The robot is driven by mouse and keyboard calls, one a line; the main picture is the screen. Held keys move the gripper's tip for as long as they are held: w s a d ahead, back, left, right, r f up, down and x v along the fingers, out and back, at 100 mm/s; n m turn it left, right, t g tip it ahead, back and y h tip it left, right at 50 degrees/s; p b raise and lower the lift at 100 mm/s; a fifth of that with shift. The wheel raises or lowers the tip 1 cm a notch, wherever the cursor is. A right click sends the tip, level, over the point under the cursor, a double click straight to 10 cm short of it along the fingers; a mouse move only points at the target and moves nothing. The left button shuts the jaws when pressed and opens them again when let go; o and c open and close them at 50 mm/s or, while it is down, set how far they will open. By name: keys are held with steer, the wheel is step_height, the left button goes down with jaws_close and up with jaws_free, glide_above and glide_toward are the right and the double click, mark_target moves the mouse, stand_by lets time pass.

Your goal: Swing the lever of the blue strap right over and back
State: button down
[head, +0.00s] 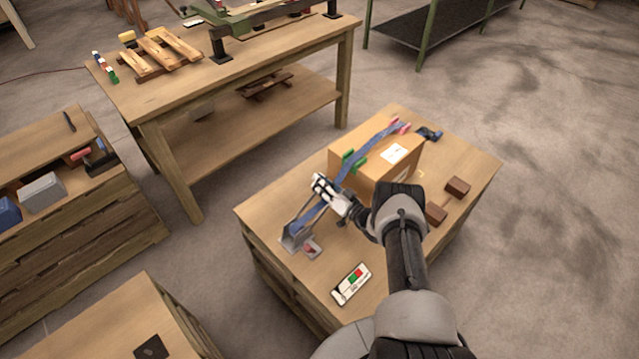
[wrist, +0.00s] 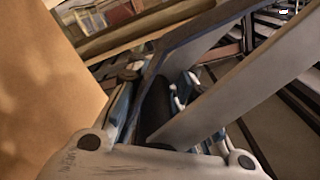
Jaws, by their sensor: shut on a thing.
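The blue strap (head: 372,146) runs over a cardboard box (head: 375,172) and slopes down its left side to a grey ratchet buckle (head: 292,238) near the table's left edge. My gripper (head: 322,186) is beside the box, up from the buckle along the strap. In the wrist view, my gripper (wrist: 155,112) is shut around the dark grip of the lever. The lever's grey side bars (wrist: 235,100) stretch away up and to the right. In the head view my gripper hides most of the lever, so its exact angle is hard to tell.
Green corner guards (head: 352,161) sit under the strap. A red-knobbed part (head: 312,248) stands beside the buckle. A panel with green and red buttons (head: 352,284) lies near the front edge. Brown blocks (head: 457,188) lie right of my arm. A larger workbench (head: 180,95) stands behind.

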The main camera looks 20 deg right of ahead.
steer(key=shift+s+d+f+h, duration=0.15)
steer(key=shift+s+f+h, duration=0.15)
steer(key=shift+f, duration=0.3)
steer(key=c, duration=1.5)
jaws_free()
steer(key=shift+w, duration=0.15)
steer(key=shift+w+r, duration=0.1)
steer(key=shift+r, duration=0.05)
steer(key=v, duration=1.2)
